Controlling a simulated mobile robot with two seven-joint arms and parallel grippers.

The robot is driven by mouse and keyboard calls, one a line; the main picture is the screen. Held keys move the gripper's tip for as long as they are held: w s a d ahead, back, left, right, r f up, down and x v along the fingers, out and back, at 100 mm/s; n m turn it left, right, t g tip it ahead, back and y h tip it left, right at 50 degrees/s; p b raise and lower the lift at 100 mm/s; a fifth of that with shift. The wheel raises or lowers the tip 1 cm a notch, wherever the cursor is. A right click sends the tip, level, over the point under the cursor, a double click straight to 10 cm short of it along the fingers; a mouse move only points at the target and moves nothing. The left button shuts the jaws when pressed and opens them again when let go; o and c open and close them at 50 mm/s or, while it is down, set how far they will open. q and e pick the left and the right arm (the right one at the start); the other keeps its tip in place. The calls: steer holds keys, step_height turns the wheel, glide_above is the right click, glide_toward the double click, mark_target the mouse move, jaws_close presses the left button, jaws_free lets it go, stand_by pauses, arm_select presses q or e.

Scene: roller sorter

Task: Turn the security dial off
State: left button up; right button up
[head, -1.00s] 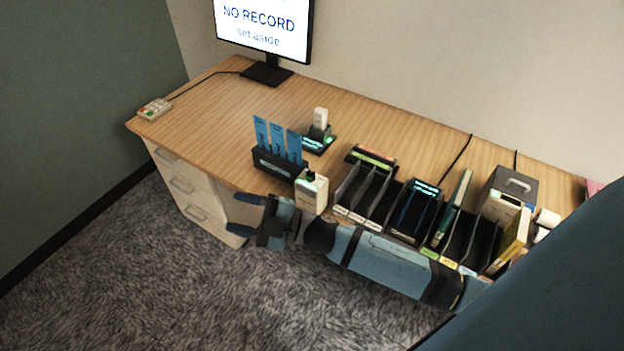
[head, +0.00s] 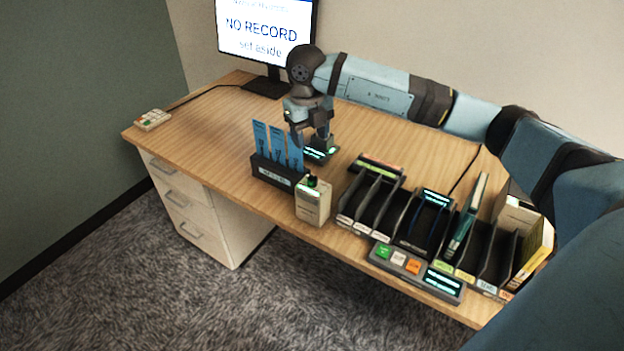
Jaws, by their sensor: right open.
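My right gripper (head: 312,141) points down over the small black dock (head: 319,153) with a lit strip, on the middle of the desk. Its jaws are open. The white upright device that stood in the dock is not visible now; the gripper covers that spot. A cream box (head: 312,204) with a small black knob and a green light on top stands at the desk's front edge, in front of the gripper and apart from it. It may be the security dial; its setting is too small to read. My left gripper is not in view.
A black holder (head: 272,172) with blue cards stands left of the cream box. Divided black slots (head: 374,201) and a button panel (head: 414,267) fill the right side. A monitor (head: 266,35) reads "NO RECORD set aside". A keypad (head: 153,120) sits far left. The left desktop is clear.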

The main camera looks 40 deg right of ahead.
mark_target(312, 177)
steer(key=f, duration=1.3)
steer(key=shift+d, duration=0.2)
steer(key=c, duration=0.9)
